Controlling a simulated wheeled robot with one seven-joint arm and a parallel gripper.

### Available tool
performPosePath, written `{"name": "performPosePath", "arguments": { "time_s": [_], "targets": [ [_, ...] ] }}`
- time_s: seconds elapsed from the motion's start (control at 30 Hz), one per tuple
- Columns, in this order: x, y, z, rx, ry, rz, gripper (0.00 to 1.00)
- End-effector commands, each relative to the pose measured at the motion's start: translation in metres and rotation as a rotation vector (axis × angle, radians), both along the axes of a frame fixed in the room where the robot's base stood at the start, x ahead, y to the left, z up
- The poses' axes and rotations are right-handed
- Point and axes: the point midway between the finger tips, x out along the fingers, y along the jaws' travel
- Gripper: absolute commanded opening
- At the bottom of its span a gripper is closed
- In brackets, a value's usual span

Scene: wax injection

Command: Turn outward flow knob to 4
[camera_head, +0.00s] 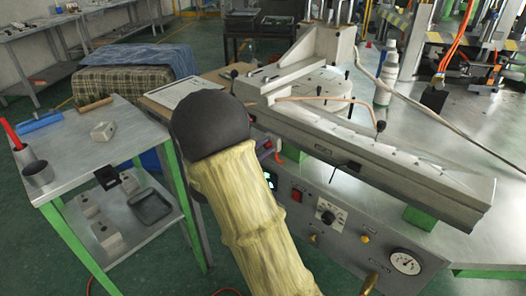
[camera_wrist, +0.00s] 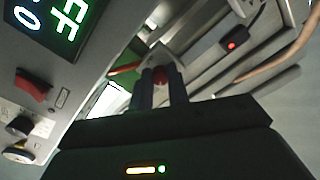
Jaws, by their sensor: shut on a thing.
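My gripper (camera_wrist: 160,88) shows in the wrist view, with its two dark fingers close together on a small red knob (camera_wrist: 160,76). The knob sits in front of a pale grey bracket-like part. Its scale or pointer cannot be read. In the head view my arm hides the gripper. The wax machine's front panel (camera_head: 345,250) carries a dial with a black knob on a white plate (camera_head: 327,216), a red switch (camera_head: 297,195) and a pressure gauge (camera_head: 405,263). I cannot tell which number the gripped knob stands at.
In the wrist view a lit display (camera_wrist: 66,22) and a red rocker switch (camera_wrist: 32,86) are at the left. In the head view a steel side table (camera_head: 75,155) stands left, and the machine's long grey beam (camera_head: 400,160) runs above the panel. A white bottle (camera_head: 387,72) stands behind.

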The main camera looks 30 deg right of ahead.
Motion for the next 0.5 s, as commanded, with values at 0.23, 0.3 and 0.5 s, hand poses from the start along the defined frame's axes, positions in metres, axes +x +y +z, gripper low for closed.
{"name": "performPosePath", "arguments": {
  "time_s": [0.23,0.3,0.5],
  "targets": [
    [-0.0002,0.0006,-0.0012,0.002,0.002,0.001,0.0],
    [-0.0002,0.0006,-0.0012,0.002,0.003,0.001,0.21],
    [-0.0001,0.0004,-0.0007,0.001,0.003,0.0,0.39]
  ]
}}
